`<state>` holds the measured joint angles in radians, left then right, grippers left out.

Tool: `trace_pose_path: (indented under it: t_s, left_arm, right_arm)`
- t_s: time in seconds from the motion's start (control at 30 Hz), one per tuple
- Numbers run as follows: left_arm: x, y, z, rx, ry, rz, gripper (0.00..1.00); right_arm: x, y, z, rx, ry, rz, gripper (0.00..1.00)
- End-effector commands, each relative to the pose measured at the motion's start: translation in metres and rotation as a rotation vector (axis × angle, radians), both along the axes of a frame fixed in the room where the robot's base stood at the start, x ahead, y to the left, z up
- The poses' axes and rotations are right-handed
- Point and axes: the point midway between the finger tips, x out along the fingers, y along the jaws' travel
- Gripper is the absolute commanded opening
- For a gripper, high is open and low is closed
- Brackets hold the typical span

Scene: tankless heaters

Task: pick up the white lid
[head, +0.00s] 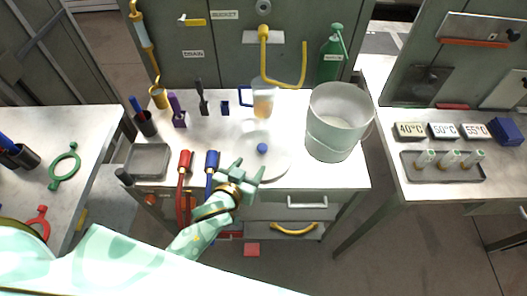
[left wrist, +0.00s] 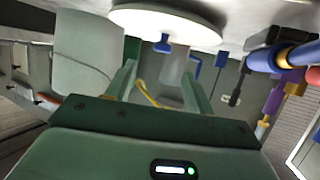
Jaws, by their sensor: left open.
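The white lid (head: 279,162) is a flat round disc with a blue knob (head: 262,148) at its centre, lying on the white worktop. In the left wrist view the lid (left wrist: 170,20) shows at the top, its blue knob (left wrist: 163,43) pointing down in the picture. My left gripper (head: 247,169) is at the lid's near left edge, its fingers apart and pointing towards the knob. In the left wrist view both green fingers (left wrist: 160,75) are spread with nothing between them, and the knob appears beyond their tips. My right gripper is not in view.
A large grey bucket (head: 334,125) stands right of the lid. A clear cup with amber liquid (head: 263,103) stands behind it. A yellow pipe (head: 264,60) hangs above the worktop's back.

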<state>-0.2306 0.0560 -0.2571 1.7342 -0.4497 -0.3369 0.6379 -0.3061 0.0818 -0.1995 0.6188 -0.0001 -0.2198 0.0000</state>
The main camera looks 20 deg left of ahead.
Motion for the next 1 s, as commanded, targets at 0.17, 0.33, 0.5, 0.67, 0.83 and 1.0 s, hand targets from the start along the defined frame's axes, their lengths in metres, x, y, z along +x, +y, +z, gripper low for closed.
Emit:
trace_pose_path:
  t_s: [0.17,0.33,0.5,0.67,0.83,1.0]
  left_arm:
    - [0.039,-0.004,-0.02,0.003,0.001,-0.001,0.53]
    - [0.057,-0.006,-0.026,0.001,0.002,0.0,0.53]
    - [0.074,-0.005,-0.032,0.004,0.001,-0.002,0.53]
    - [0.098,-0.007,-0.042,0.004,0.003,-0.002,0.53]
    - [0.107,-0.008,-0.044,0.002,0.003,-0.002,0.53]
    - [0.107,-0.008,-0.043,0.002,0.003,-0.002,0.5]
  right_arm:
    - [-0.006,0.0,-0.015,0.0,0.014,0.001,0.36]
    - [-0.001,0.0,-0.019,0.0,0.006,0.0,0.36]
    - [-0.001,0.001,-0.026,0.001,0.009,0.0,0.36]
    - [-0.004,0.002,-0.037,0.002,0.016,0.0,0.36]
    - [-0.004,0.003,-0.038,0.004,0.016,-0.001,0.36]
    - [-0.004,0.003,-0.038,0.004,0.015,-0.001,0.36]
